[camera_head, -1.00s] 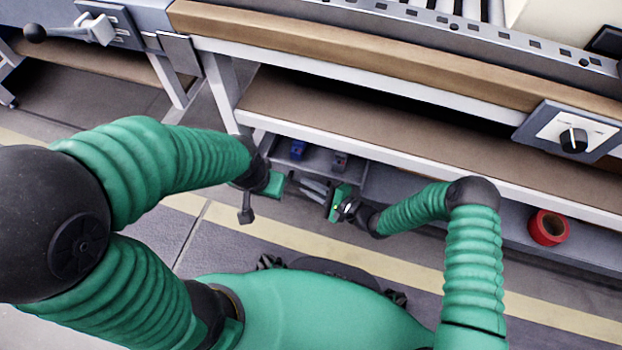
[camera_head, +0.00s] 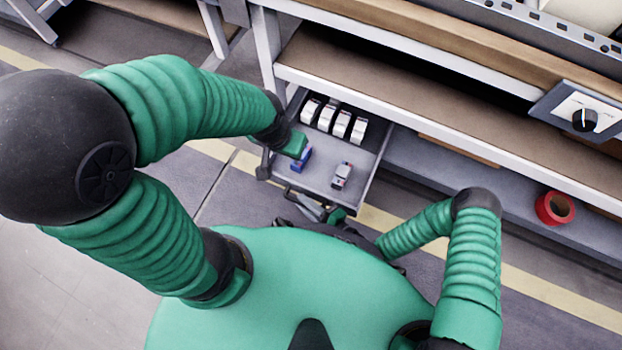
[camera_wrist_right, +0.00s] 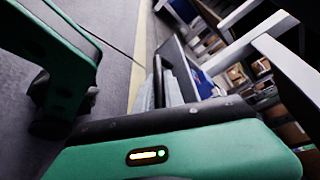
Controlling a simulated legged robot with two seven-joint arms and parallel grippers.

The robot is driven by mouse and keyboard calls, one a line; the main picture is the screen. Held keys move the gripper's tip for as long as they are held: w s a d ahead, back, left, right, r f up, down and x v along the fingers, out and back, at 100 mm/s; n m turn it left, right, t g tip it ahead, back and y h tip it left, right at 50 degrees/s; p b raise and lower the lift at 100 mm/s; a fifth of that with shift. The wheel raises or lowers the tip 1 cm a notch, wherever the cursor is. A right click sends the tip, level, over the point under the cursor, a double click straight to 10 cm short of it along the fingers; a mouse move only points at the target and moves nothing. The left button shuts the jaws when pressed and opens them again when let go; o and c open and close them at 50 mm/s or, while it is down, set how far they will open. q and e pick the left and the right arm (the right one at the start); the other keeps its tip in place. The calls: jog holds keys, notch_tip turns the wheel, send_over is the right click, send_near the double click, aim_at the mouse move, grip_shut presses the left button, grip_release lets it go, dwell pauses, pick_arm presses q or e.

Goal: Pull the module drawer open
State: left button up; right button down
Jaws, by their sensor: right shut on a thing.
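The module drawer (camera_head: 318,176) is pulled well out from under the workbench, and its grey tray shows. Several white and black modules (camera_head: 333,118) stand in a row at its back. A blue module (camera_head: 301,158) and a grey-white module (camera_head: 342,174) lie farther forward in it. My right gripper (camera_head: 326,212) is at the drawer's front, shut on its handle, partly hidden by my body. The dark handle bar (camera_wrist_right: 161,80) also shows in the right wrist view. My left gripper (camera_head: 281,156) hangs over the drawer's left side; its finger opening is unclear.
A red tape roll (camera_head: 555,208) sits on the lower shelf (camera_head: 450,170) at the right. A control box with a black knob (camera_head: 584,120) is on the bench's front edge. Bench legs stand left of the drawer. The floor in front is clear around my body.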

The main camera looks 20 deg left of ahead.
jog(key=shift+s+d+f, duration=0.1)
jog(key=shift+s+f, duration=0.15)
jog(key=shift+s, duration=0.3)
jog(key=c, duration=1.7)
grip_release()
jog(key=shift+r, duration=0.1)
